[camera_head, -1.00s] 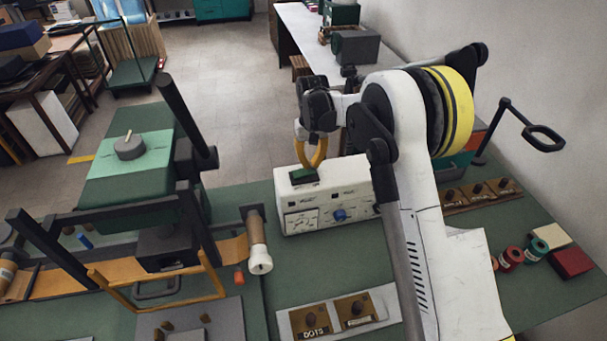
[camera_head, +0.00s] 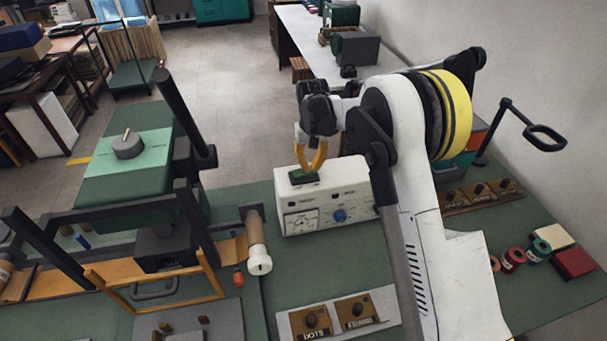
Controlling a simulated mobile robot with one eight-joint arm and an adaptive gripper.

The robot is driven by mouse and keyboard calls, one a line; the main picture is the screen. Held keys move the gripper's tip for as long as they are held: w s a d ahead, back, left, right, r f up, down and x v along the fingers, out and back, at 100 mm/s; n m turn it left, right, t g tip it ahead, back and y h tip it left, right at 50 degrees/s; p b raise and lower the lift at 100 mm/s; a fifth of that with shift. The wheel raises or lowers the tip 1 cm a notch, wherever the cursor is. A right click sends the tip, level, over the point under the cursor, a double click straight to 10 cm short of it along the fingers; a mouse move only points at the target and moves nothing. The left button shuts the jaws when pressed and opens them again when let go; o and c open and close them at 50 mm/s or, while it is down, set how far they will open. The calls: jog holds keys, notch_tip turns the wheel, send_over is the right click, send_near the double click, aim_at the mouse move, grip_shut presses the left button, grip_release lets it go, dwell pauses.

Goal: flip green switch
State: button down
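A green switch (camera_head: 304,176) sits on the top left of a white control box (camera_head: 341,199), which stands on the green workbench. The box's front has dials and a blue knob (camera_head: 340,215). My gripper (camera_head: 313,170) has orange fingers and points down over the switch. Its fingertips are close together, just above or touching the switch's right rear side; I cannot tell which. Nothing shows between them. The fingers overlap a small part of the switch, and its exact tilt is too small to tell.
A green press with black bars (camera_head: 140,180) stands to the left, with a spool (camera_head: 257,243) between it and the box. Labelled wooden knob blocks (camera_head: 333,314) lie in front. Colored reels (camera_head: 513,258) and a red box (camera_head: 574,264) lie at the right.

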jog(key=shift+f, duration=0.2)
jog(key=shift+r, duration=0.15)
jog(key=shift+r+p, duration=1.5)
jog(key=shift+r, duration=1.95)
jog(key=shift+f, duration=0.1)
